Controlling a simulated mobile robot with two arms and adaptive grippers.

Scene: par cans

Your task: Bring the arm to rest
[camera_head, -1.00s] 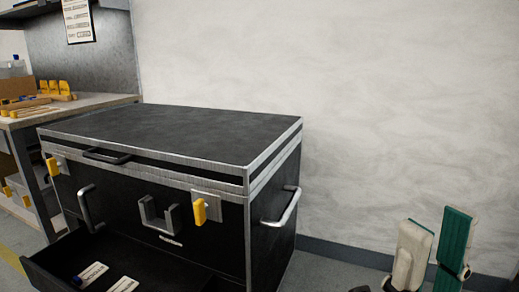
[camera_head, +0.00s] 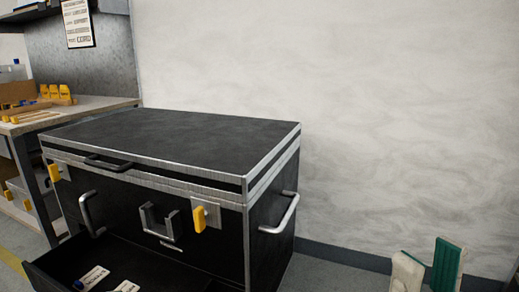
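My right gripper (camera_head: 428,262) shows at the bottom right edge, in front of the wall. One finger is beige and the other is green. They stand apart with nothing seen between them, and the lower part is cut off by the frame. My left gripper is not in view. A large black case (camera_head: 175,133) with silver edges stands left of the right gripper, well apart from it. Its lid is down.
An open drawer (camera_head: 150,272) at the case's front holds white labelled cards. Yellow latches (camera_head: 200,219) and a side handle (camera_head: 280,214) stick out from the case. A workbench (camera_head: 75,108) stands at left. The wall (camera_head: 400,120) at right is bare.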

